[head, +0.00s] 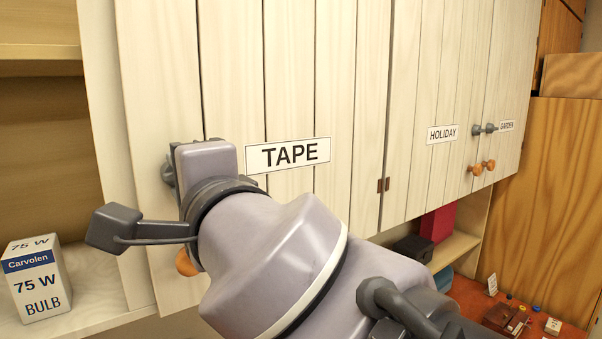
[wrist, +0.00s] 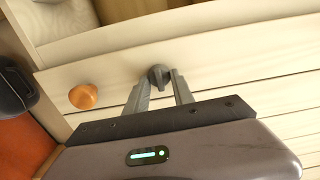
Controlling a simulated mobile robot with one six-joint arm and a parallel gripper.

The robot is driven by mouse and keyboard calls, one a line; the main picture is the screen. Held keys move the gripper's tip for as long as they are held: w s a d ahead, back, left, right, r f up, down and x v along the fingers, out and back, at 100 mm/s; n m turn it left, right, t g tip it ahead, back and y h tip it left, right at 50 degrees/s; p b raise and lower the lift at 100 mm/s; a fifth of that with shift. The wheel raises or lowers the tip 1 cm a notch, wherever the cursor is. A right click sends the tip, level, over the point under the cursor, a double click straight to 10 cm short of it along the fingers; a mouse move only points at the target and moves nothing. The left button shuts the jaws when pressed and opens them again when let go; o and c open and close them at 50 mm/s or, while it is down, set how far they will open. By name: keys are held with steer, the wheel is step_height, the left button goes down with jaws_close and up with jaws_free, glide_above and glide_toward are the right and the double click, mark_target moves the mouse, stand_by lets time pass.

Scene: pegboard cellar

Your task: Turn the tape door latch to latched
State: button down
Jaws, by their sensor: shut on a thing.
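The pale wooden tape door (head: 230,75) carries a white label reading TAPE (head: 288,154). Its dark grey latch (wrist: 158,76) is at the door's edge; in the wrist view its knob sits between my fingertips. My gripper (wrist: 160,85) is shut on the latch, with one finger on each side. In the head view my wrist hides most of the latch, and only a dark grey bit (head: 168,172) shows beside it. An orange knob (wrist: 83,96) is on the same door, partly hidden behind my arm in the head view. I cannot tell the latch's exact turn.
A 75 W bulb box (head: 38,280) stands on the open shelf at left. To the right are the HOLIDAY door (head: 430,100) and the GARDEN door (head: 507,90), with grey latches and orange knobs. Small items lie on a red-orange surface at lower right.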

steer(key=shift+r, duration=0.1)
stand_by(0.3)
steer(key=c, duration=1.1)
jaws_free()
steer(key=p+v, duration=1)
steer(key=v, duration=0.7)
steer(key=shift+s+d, duration=0.15)
